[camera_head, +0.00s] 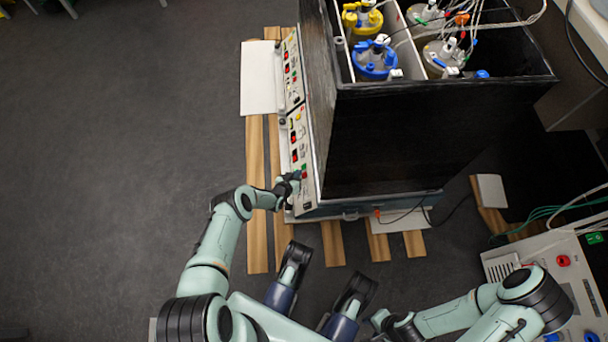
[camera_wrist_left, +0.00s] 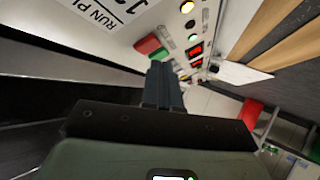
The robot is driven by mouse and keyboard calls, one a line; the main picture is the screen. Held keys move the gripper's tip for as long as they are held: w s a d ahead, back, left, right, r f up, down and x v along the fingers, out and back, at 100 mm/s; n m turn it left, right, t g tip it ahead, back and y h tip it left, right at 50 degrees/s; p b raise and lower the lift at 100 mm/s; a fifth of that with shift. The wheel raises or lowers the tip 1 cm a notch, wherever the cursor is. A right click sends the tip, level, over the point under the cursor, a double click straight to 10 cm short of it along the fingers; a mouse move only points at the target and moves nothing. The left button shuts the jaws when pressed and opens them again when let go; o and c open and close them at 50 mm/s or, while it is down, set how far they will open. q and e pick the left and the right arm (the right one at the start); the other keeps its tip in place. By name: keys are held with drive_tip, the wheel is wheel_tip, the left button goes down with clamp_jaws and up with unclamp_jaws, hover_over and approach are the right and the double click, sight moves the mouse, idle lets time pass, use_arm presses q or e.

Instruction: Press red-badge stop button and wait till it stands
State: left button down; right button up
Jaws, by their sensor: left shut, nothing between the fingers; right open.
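The control panel (camera_head: 301,150) is a pale strip of buttons and lights along the left side of the black shaker cabinet. My left gripper (camera_head: 293,178) is at the panel's near end, close to its face. No red badge can be made out clearly. My right gripper (camera_head: 378,319) is low in the head view, away from the panel, partly hidden.
The black cabinet (camera_head: 400,130) holds several bottles with blue and yellow caps and tubing. Wooden slats (camera_head: 256,200) lie beneath. Another device (camera_head: 550,255) stands at right. Left floor is clear.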

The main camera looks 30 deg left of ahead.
use_arm(q)
drive_tip(key=shift+s+a+r+p, duration=0.5)
drive_tip(key=shift+a+r+p, duration=0.2)
drive_tip(key=shift+a+r, duration=0.15)
drive_tip(key=shift+s+a+r+p, duration=0.45)
drive_tip(key=shift+a+r+p, duration=0.3)
drive_tip(key=shift+r, duration=0.1)
